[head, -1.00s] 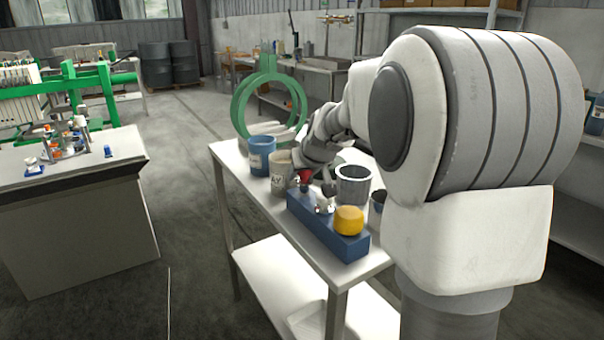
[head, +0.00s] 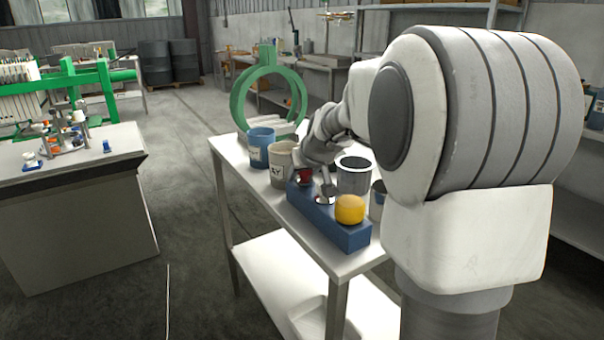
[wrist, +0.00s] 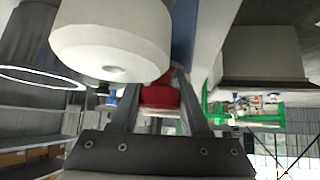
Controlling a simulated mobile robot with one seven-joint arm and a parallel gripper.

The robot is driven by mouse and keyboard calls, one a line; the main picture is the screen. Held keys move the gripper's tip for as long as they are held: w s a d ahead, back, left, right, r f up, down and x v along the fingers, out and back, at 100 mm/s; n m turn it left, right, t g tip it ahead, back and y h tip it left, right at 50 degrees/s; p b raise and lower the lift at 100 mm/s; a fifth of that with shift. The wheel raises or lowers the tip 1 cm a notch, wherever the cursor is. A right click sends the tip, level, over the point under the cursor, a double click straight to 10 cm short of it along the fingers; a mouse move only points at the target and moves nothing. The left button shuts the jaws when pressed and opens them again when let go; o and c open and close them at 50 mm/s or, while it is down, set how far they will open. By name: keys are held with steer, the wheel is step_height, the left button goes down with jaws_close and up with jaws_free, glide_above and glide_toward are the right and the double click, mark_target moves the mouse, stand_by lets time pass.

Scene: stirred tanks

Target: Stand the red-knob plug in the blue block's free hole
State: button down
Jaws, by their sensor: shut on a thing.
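The blue block (head: 345,236) lies along the front edge of the white table. A yellow knob (head: 349,209) stands at its near end and a white knob (head: 325,199) near its middle. My gripper (wrist: 158,88) is shut on the red knob (wrist: 160,99) of the plug. In the head view the red knob (head: 305,175) is at the block's far end, partly hidden by my gripper. The plug's stem and the hole are hidden, so I cannot tell how far it sits in. In the wrist view the white knob (wrist: 110,38) is large and close beside my fingers.
A green ring stand (head: 237,105) is at the table's far end. The floor left of the table is clear.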

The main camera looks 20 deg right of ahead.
steer(key=shift+f+b, duration=0.3)
steer(key=shift+f, duration=0.15)
steer(key=shift+c, duration=1.6)
jaws_free()
